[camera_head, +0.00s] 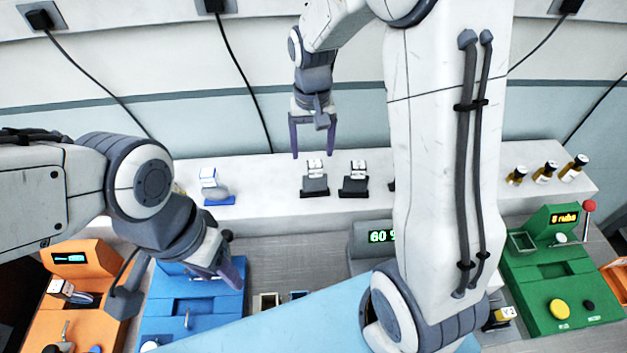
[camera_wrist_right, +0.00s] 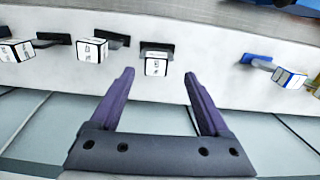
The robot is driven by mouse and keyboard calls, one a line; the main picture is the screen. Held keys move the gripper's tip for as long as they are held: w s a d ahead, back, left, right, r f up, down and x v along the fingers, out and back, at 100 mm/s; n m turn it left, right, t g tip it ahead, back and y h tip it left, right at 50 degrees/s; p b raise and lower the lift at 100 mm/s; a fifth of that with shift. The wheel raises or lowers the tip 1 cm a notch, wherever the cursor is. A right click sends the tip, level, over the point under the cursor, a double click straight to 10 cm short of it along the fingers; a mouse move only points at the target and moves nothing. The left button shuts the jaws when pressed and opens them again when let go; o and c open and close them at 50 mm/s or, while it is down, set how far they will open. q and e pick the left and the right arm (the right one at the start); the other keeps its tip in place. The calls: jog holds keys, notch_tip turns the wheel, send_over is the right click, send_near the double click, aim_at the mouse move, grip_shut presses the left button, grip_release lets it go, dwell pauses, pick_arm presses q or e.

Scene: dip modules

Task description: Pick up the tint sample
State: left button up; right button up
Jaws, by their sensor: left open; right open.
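Nothing in view is clearly labelled as the tint sample. Candidates are small white blocks with dark markings, on dark stands (camera_head: 315,187) (camera_head: 354,187) on the back ledge, and a white block on a blue stand (camera_head: 219,201). My right gripper (camera_head: 312,152) is open and empty above the ledge, over the left dark stand. In the right wrist view, a white marked block (camera_wrist_right: 157,67) shows just beyond and between the open fingers (camera_wrist_right: 159,75), apart from them. My left gripper (camera_head: 180,286) is open over the blue machine, with nothing seen in it.
An orange machine (camera_head: 80,325), a blue machine (camera_head: 190,310) and a green machine (camera_head: 560,285) stand on the counter. Small dark bottles (camera_head: 544,172) stand at the ledge's right. A grey display (camera_head: 382,237) is partly hidden by my right arm.

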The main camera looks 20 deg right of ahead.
aim_at(315, 163)
jog(key=shift+f, duration=0.7)
jog(key=shift+f+p, duration=0.35)
jog(key=shift+p, duration=0.05)
jog(key=f, duration=0.1)
jog(key=f+p, duration=0.1)
jog(key=f, duration=0.1)
jog(key=shift+w+d+f+p, duration=0.1)
jog(key=shift+d+f+p, duration=0.15)
jog(key=shift+d+p, duration=0.1)
jog(key=shift+f, duration=0.5)
grip_shut()
